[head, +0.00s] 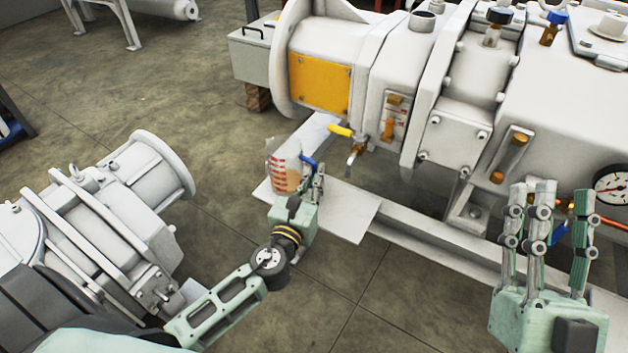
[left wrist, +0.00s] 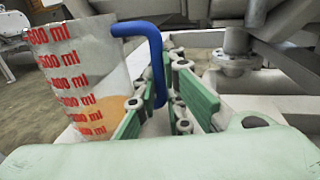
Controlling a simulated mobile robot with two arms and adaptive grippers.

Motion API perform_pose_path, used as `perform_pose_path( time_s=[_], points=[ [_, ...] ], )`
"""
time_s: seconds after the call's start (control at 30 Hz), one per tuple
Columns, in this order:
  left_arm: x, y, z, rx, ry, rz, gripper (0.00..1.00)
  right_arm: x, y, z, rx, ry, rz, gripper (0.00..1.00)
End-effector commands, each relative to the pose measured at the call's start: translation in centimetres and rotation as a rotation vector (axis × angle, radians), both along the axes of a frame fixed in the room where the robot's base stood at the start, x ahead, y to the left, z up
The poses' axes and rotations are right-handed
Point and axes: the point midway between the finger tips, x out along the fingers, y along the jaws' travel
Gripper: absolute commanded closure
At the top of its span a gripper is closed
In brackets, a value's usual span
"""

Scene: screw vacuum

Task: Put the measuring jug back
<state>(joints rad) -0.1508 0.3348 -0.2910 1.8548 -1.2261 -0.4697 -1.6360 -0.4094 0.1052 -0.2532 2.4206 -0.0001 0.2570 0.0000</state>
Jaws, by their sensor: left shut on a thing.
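The measuring jug (head: 284,168) is clear with red markings and a blue handle (head: 308,162). In the left wrist view the jug (left wrist: 72,75) stands nearly upright, with amber liquid in its lower part. My left gripper (head: 311,186) is shut on the blue handle, on the jug's right side. In the left wrist view its green fingers (left wrist: 165,100) close around the handle. The jug is over the far left part of a pale plate (head: 345,217); I cannot tell whether it touches it. My right gripper (head: 545,225) is open and empty, fingers up, at lower right.
A large white vacuum pump (head: 450,90) fills the back right. Its drain valve with a yellow lever (head: 340,131) is just right of the jug. A pale base rail (head: 440,240) runs below the pump. Another grey machine (head: 110,220) stands at left. Open floor (head: 150,90) lies behind.

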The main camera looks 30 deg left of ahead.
Motion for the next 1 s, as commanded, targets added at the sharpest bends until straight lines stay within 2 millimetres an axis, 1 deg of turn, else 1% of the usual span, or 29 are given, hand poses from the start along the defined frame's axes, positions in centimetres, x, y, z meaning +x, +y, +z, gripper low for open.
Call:
perform_pose_path(
  time_s=[0.37, 0.4, 0.6, 1.0],
  points=[
    [0.01, -0.01, -0.19, 0.000, -0.001, 0.000, 1.00, -0.48, -0.09, 0.50, 0.010, -0.036, 0.001, 0.60],
    [0.00, -0.01, -0.25, 0.000, 0.000, 0.000, 0.90, -0.57, -0.11, 0.63, 0.012, -0.041, 0.001, 0.60],
    [0.00, -0.01, -0.23, 0.000, 0.000, 0.000, 0.73, -0.55, -0.11, 0.65, 0.012, -0.041, 0.001, 0.60],
    [0.00, -0.01, 0.03, 0.000, 0.000, 0.000, 0.73, -0.27, -0.01, 0.47, 0.007, -0.021, 0.002, 0.60]
  ],
)
